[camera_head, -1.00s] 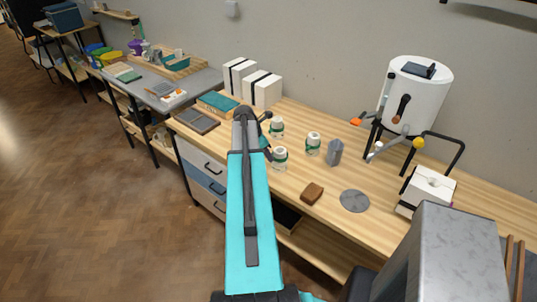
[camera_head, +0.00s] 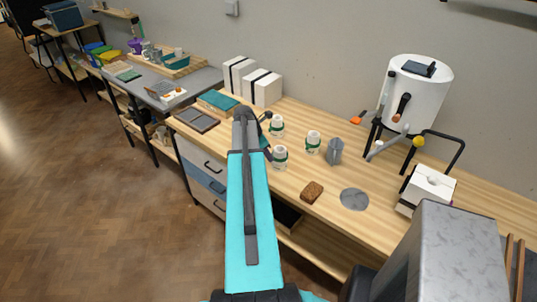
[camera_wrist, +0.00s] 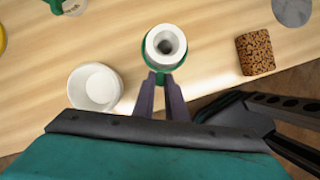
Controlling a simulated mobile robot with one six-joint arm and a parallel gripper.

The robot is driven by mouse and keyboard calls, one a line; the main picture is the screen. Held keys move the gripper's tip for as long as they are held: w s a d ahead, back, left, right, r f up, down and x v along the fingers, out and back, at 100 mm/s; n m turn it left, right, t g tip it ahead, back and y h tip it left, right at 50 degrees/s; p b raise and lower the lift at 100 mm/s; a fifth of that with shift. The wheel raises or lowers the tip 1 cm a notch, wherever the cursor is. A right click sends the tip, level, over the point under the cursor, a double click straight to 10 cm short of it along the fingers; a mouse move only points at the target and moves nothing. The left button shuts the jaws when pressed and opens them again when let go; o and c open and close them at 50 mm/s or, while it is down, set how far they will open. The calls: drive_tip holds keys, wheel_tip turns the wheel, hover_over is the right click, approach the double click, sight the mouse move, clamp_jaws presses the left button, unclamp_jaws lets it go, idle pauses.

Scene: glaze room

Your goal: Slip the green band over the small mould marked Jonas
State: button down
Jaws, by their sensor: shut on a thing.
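A small white mould with a round hole in its top (camera_wrist: 165,44) stands in front of my gripper in the wrist view. In the head view it appears to be the nearest of three white moulds (camera_head: 280,153). The green band (camera_wrist: 150,61) shows around the mould's rim, and how far down it sits is hidden. My gripper (camera_wrist: 164,78) is shut on the near side of this band.
A white cup-like vessel (camera_wrist: 94,87) stands close left of my fingers. A brown cork block (camera_wrist: 255,52) lies to the right, near the table's front edge. A grey disc (camera_head: 354,199) and a grey jug (camera_head: 335,151) are farther right. Bare wood lies between them.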

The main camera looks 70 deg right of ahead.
drive_tip(key=shift+f, duration=0.3)
drive_tip(key=c, duration=1.7)
unclamp_jaws()
drive_tip(key=shift+r, duration=0.15)
drive_tip(key=shift+r+p, duration=1.9)
drive_tip(key=shift+r, duration=2.5)
